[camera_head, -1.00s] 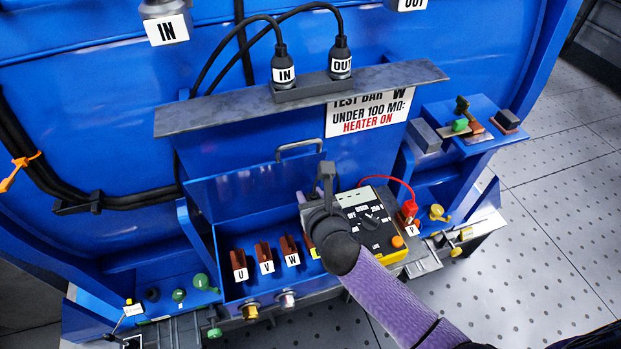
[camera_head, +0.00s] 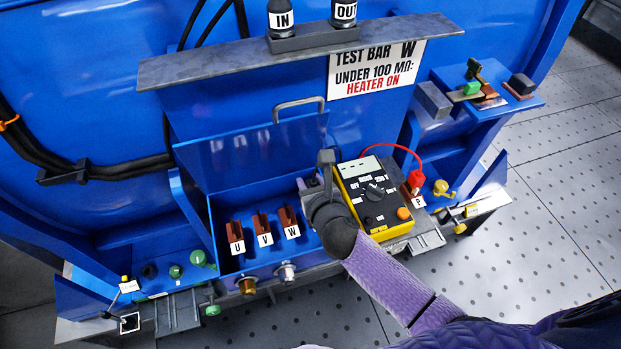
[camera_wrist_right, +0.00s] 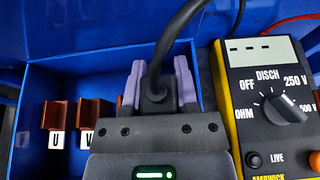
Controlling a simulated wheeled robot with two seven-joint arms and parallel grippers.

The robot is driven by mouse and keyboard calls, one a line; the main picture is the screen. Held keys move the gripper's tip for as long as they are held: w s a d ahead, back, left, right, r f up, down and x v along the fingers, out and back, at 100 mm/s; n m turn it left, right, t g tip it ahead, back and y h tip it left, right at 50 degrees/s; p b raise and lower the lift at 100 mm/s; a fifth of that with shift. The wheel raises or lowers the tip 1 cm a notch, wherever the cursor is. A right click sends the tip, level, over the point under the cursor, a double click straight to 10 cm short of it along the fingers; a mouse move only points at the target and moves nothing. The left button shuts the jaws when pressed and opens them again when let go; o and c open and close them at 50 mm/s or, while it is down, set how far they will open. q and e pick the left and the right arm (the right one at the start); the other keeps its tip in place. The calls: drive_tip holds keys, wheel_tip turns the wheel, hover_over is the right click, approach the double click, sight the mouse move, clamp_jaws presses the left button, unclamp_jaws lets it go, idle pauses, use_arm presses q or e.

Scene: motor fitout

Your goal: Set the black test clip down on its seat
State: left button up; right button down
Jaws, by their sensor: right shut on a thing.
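My right gripper (camera_wrist_right: 158,88) is shut on the black test clip (camera_wrist_right: 157,100), whose black cable rises from between the purple fingers in the right wrist view. In the head view the right gripper (camera_head: 318,184) is over the right end of the blue box, just left of the yellow tester (camera_head: 372,205). The clip's lower end and whatever lies directly under it are hidden, so I cannot tell whether it touches anything. The brown seats U (camera_head: 235,232), V (camera_head: 263,225) and W (camera_head: 288,217) stand left of the gripper. My left gripper is not in view.
A red clip (camera_head: 416,181) on a red lead sits at the seat marked P, right of the tester. The box's raised lid (camera_head: 255,142) with its handle stands behind. A grey bar (camera_head: 300,50) overhangs farther back. Two round fittings (camera_head: 285,273) project from the box front.

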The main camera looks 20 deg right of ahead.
drive_tip(key=shift+f, duration=0.25)
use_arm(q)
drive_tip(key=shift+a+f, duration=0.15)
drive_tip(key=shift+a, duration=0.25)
use_arm(e)
drive_tip(key=shift+r, duration=0.1)
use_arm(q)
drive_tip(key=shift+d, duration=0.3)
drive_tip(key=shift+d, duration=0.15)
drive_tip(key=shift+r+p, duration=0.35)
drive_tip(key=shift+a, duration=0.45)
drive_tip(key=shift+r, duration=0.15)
